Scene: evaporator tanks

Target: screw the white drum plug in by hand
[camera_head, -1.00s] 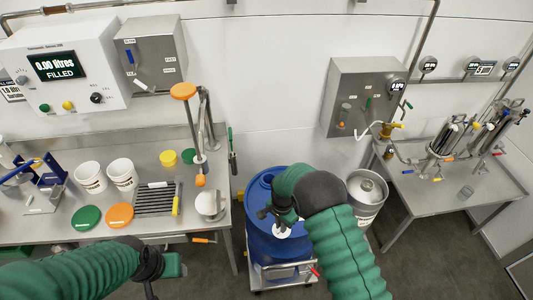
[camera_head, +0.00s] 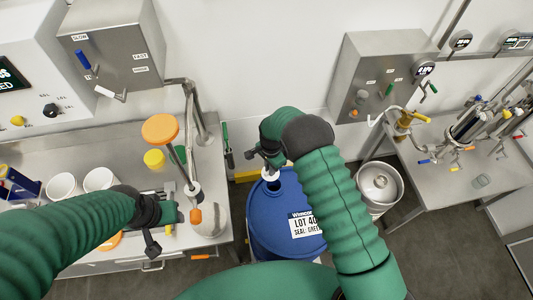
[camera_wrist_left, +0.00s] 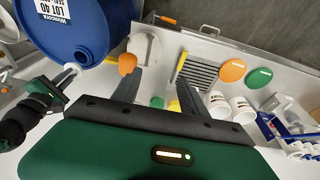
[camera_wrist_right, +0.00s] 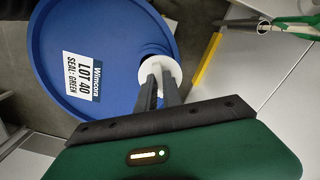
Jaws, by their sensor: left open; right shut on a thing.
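The blue drum (camera_head: 262,225) stands beside the bench, its labelled lid facing up. My right gripper (camera_head: 266,163) is over the drum's far rim and shut on the white drum plug (camera_head: 271,174). In the right wrist view the white plug (camera_wrist_right: 158,72) sits between the fingertips (camera_wrist_right: 160,88), at a dark round opening (camera_wrist_right: 150,49) in the drum lid (camera_wrist_right: 115,100).
A steel keg (camera_head: 379,185) stands right of the drum, before another steel table (camera_head: 450,180). Grey floor (camera_head: 430,235) shows there.

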